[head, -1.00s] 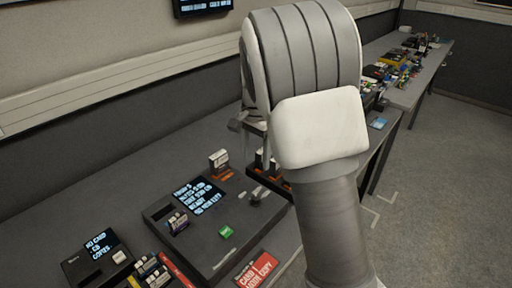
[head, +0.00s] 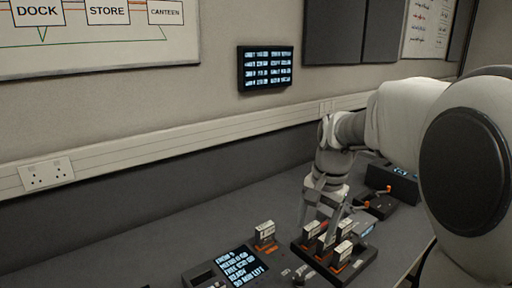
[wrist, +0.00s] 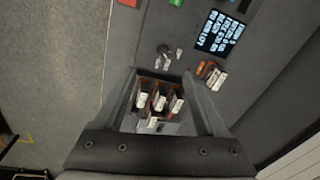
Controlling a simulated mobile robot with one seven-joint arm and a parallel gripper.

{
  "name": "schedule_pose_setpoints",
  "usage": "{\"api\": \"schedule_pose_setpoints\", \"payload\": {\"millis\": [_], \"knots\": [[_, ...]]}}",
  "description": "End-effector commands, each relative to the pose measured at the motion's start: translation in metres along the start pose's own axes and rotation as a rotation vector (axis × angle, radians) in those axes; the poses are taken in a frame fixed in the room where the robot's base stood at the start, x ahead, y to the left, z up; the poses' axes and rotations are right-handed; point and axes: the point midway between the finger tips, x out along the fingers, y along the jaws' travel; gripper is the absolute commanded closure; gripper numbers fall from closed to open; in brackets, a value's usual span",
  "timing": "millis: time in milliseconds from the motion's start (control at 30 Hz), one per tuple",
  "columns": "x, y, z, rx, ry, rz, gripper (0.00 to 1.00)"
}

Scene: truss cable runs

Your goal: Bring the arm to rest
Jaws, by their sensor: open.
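My arm reaches in from the right side of the head view and bends down over the dark bench. My gripper (head: 322,232) hangs pointing down at the black rack (head: 362,275), which holds several upright white-labelled modules. In the wrist view, the fingers of my gripper (wrist: 160,76) are apart, one on each side of the rack (wrist: 136,120) and its modules (wrist: 160,103). I see nothing held between the fingers. I cannot tell whether a finger touches the rack or a module.
A console with a lit text screen (head: 238,268) lies left of the rack. A dark box with orange parts (head: 378,203) is to the right. The bench is clear at left.

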Motion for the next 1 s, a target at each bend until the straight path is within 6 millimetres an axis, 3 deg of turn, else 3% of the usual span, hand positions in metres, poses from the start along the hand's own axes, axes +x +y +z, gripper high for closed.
{"api": "schedule_pose_setpoints", "payload": {"millis": [100, 400, 700, 1000], "knots": [[-0.023, 0.017, 0.022, -0.091, 0.03, -0.045, 0.26], [-0.057, 0.06, 0.077, -0.342, 0.143, -0.109, 0.26], [-0.064, 0.103, 0.129, -0.587, 0.29, -0.107, 0.26], [-0.058, 0.125, 0.153, -0.717, 0.377, -0.074, 0.26]]}}
